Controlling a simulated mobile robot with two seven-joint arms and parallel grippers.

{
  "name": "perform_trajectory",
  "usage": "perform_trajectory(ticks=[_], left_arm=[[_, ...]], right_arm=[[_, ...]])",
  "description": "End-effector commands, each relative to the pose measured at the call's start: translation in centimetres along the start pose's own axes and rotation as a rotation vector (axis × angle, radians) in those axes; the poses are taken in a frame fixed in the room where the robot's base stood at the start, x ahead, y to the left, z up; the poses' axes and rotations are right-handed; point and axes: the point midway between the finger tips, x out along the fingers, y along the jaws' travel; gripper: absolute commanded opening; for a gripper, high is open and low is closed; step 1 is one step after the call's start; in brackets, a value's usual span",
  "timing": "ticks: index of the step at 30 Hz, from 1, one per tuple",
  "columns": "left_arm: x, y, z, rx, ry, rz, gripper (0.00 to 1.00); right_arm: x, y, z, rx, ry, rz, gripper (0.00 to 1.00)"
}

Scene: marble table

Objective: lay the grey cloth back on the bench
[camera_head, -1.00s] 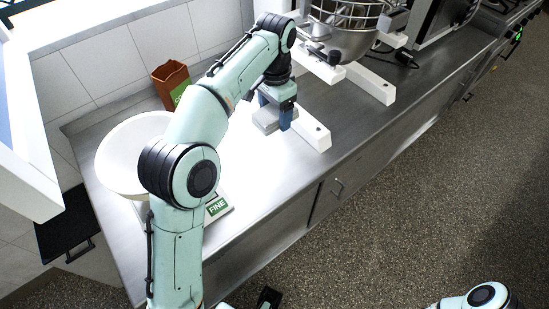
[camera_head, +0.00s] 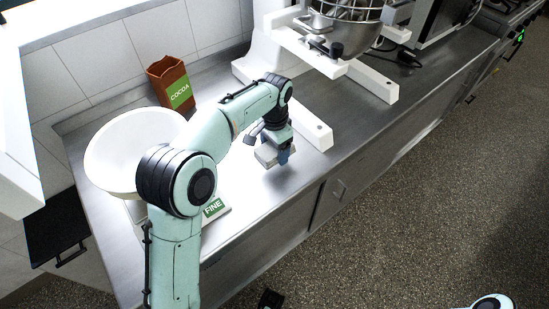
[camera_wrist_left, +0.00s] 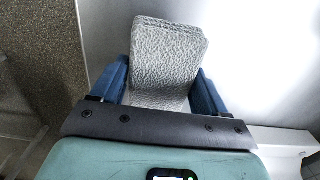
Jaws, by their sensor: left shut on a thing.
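The grey cloth (camera_wrist_left: 168,55) is a folded, textured block between the blue fingers of my left gripper (camera_wrist_left: 165,88) in the left wrist view. In the head view the cloth (camera_head: 266,154) shows as a small grey piece at the fingers of my left gripper (camera_head: 276,158). The gripper is shut on it, over the bright bare part of the steel bench (camera_head: 262,205). I cannot tell whether the cloth touches the bench. My right gripper is not in view; only a bit of my other arm shows at the bottom right.
A white bowl (camera_head: 125,150) on a scale marked FINE (camera_head: 214,207) stands at the left. Behind it is a brown cocoa bag (camera_head: 170,84). The mixer's white base (camera_head: 310,125) is close behind the gripper. The bench's front edge (camera_head: 290,215) is close in front.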

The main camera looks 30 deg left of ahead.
Motion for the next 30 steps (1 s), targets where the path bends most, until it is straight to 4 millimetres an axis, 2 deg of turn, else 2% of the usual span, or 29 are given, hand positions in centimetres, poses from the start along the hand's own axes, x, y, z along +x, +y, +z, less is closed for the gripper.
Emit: perform_trajectory(ticks=[9,24,25,27,30], left_arm=[[3.8,0.0,0.1,-0.001,-0.002,0.001,0.46],[4.7,0.0,0.0,0.000,0.000,0.000,0.46],[4.7,0.0,0.0,0.000,0.000,0.000,0.81],[4.6,0.0,0.0,0.000,0.000,0.000,1.00],[4.6,0.0,0.0,0.000,0.000,0.000,1.00]], right_arm=[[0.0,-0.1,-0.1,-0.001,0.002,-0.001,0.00],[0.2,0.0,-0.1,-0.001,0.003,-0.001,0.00],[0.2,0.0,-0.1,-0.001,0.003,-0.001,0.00],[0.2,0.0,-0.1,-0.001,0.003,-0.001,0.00],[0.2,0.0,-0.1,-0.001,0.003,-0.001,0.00]])
